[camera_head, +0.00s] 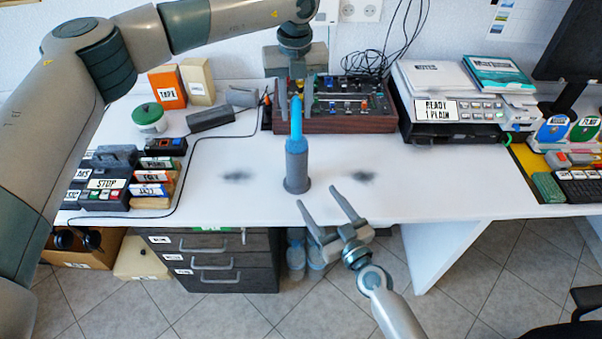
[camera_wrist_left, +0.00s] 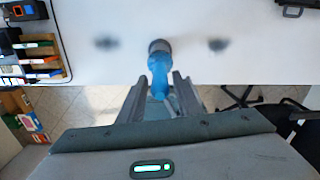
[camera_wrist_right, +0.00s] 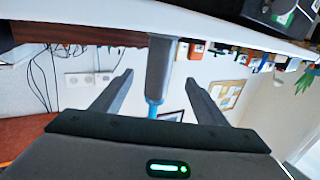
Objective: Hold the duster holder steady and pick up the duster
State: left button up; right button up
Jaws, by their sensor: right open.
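The blue duster (camera_head: 296,130) stands upright in the grey cylindrical duster holder (camera_head: 297,168) on the white desk. My left gripper (camera_head: 295,103) is open above the holder, its fingers on either side of the duster's upper end with visible gaps. The left wrist view shows the blue duster (camera_wrist_left: 159,72) between those fingers. My right gripper (camera_head: 318,198) is open and empty in front of the holder, near the desk's front edge. In the right wrist view, the holder (camera_wrist_right: 159,65) lies ahead between the spread fingers, apart from them. The duster's lower end is hidden inside the holder.
Two dark smudges, left (camera_head: 237,176) and right (camera_head: 364,177), mark the desk beside the holder. A control box (camera_head: 345,124) with knobs stands behind. A printer (camera_head: 455,125) is at the right, and labelled boxes (camera_head: 152,190) are at the left. The desk around the holder is clear.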

aim_at(302, 175)
jog(key=x, duration=1.1)
jog(key=shift+w, duration=0.15)
pick_arm(q)
jog(key=shift+o, duration=0.4)
pick_arm(e)
jog(key=c, duration=1.2)
pick_arm(q)
jog(key=shift+o, duration=0.8)
jog(key=m, duration=0.2)
jog(key=r+m, duration=0.1)
jog(key=m, duration=0.1)
jog(key=shift+w+d+r, duration=0.1)
jog(key=m, duration=0.2)
jog(key=r+m, duration=0.1)
jog(key=m, duration=0.2)
jog(key=shift+w+d+r+m, duration=0.1)
jog(key=shift+d+r+m, duration=0.05)
jog(key=shift+r+m, duration=0.15)
jog(key=m, duration=0.2)
jog(key=r+m, duration=0.1)
jog(key=m, duration=0.1)
jog(key=shift+w, duration=0.1)
jog(key=m, duration=0.2)
jog(key=r+m, duration=0.1)
jog(key=m, duration=0.2)
jog(key=shift+d+r, duration=0.1)
jog(key=shift+r, duration=0.1)
